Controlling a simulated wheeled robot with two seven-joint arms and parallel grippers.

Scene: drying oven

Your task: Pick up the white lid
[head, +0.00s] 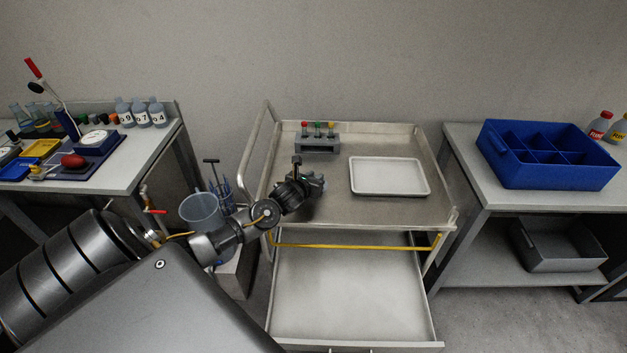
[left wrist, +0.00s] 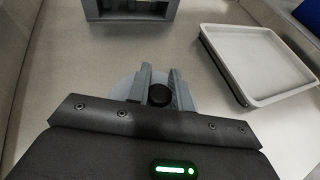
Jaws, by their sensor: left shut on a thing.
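The white lid (left wrist: 126,84) shows in the left wrist view as a pale round disc with a black knob (left wrist: 159,95) on top. It is partly hidden behind my fingers and the dark gripper body. My left gripper (left wrist: 158,88) is shut on the lid's knob, with one grey finger on each side of it. In the head view, my left gripper (head: 318,184) is over the left part of the cart top, left of the white tray. I cannot make out the lid in the head view. I cannot tell whether the lid touches the cart surface. My right gripper is not in view.
On the metal cart (head: 340,212) are a white tray (head: 388,176) and, at the back left, a grey rack (head: 317,144) with coloured-topped items. A blue divided bin (head: 547,177) stands on the right table. Bottles and instruments crowd the left table.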

